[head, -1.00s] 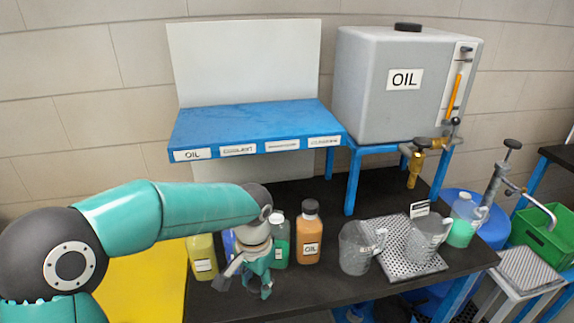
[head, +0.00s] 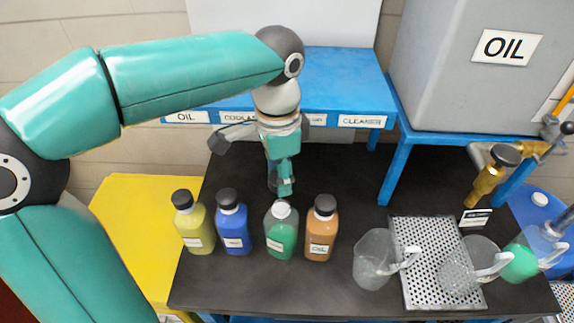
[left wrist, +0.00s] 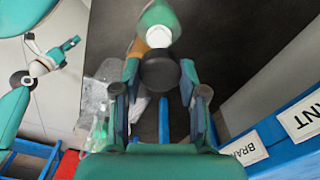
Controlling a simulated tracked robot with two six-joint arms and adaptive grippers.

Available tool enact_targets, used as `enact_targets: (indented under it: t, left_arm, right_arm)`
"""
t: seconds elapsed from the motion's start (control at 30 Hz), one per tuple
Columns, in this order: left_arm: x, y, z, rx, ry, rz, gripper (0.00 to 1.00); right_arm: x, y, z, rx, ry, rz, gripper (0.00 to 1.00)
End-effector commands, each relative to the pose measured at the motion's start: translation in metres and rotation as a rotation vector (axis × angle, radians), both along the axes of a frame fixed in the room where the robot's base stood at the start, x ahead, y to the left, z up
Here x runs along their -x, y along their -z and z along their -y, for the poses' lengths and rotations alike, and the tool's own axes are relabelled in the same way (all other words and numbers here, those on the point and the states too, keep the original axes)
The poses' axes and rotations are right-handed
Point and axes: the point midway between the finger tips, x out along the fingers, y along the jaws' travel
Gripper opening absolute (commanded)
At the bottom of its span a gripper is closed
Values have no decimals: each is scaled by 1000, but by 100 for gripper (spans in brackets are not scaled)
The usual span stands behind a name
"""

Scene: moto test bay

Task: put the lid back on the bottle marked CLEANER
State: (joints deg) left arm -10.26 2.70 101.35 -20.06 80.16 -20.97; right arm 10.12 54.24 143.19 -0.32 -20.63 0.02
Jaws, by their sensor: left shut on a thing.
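My left gripper (head: 283,188) is above the black bench, behind the bottle row, with its fingers pointing down. In the left wrist view its fingers (left wrist: 160,85) are shut on a round black lid (left wrist: 160,70). The lid is not clear in the head view. A green bottle (head: 281,238) stands upright below and in front of the gripper. Its top is white, without a black lid; it also shows beyond the lid in the left wrist view (left wrist: 158,37). Its label is too small to read. My right gripper (left wrist: 67,44) appears at the upper left there, too small to judge.
Yellow (head: 195,235), blue (head: 232,232) and orange OIL (head: 320,240) bottles, black-capped, flank the green one. Clear jugs (head: 374,262) and a perforated tray (head: 420,285) are to the right. A blue shelf (head: 335,75), with a CLEANER label, stands behind.

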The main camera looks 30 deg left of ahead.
Motion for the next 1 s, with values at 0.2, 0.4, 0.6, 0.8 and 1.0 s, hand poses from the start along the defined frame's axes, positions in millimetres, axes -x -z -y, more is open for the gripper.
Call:
enact_targets:
  t: [0.2,0.4,0.6,0.8,1.0]
  left_arm:
    - [-2,19,2,-1,6,-1,28]
    - [-3,39,3,0,8,0,28]
    - [-3,54,4,0,9,0,28]
    - [-3,61,4,-1,9,-1,28]
    - [-4,61,4,-1,10,-1,28]
  right_arm:
    - [0,18,0,0,0,0,40]
    - [0,37,0,0,0,0,40]
    - [0,48,0,0,0,0,40]
    - [0,53,0,0,0,0,40]
    - [0,52,0,0,0,1,40]
